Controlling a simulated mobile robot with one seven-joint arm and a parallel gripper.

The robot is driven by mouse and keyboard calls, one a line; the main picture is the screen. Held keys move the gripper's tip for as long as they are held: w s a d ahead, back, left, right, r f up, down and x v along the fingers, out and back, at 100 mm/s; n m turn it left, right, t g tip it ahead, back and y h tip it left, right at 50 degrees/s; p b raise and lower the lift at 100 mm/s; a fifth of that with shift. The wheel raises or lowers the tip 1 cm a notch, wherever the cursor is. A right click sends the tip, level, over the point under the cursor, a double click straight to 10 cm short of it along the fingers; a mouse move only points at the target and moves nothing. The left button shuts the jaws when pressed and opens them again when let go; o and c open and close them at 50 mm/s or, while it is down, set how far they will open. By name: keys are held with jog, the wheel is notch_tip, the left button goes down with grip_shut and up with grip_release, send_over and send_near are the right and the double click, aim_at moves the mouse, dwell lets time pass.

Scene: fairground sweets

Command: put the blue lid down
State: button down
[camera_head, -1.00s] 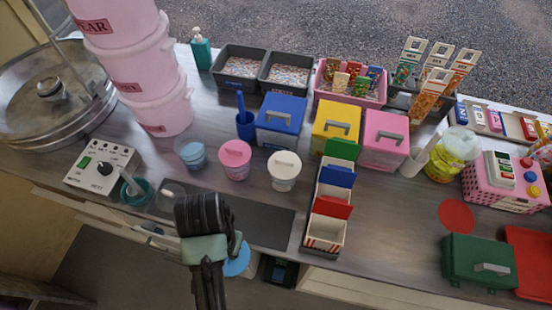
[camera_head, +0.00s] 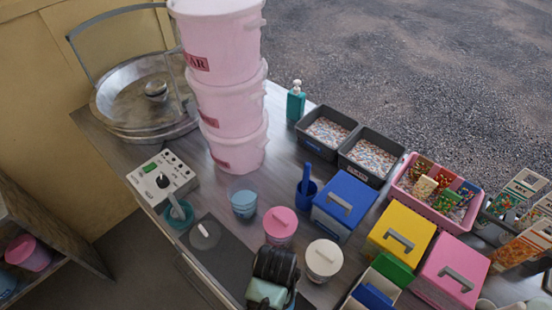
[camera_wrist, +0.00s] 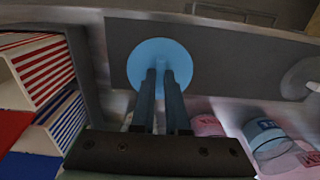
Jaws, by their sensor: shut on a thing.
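The blue lid (camera_wrist: 158,60) is a flat light-blue disc, held at the tips of my gripper (camera_wrist: 163,78) over the dark grey mat in the wrist view. I cannot tell how far it is above the mat. In the head view my gripper (camera_head: 270,283) is at the bottom edge, near the mat (camera_head: 226,258), and the lid does not show. An open-looking light-blue tub (camera_head: 244,206) stands behind the mat.
A pink-lidded tub (camera_head: 280,226) and a white-lidded tub (camera_head: 322,261) stand close to my gripper. Striped boxes (camera_wrist: 42,68) stand beside the mat.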

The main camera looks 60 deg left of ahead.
jog(key=shift+f, duration=1.45)
jog(key=shift+f, duration=0.2)
jog(key=c, duration=0.9)
grip_release()
jog(key=shift+r, duration=0.15)
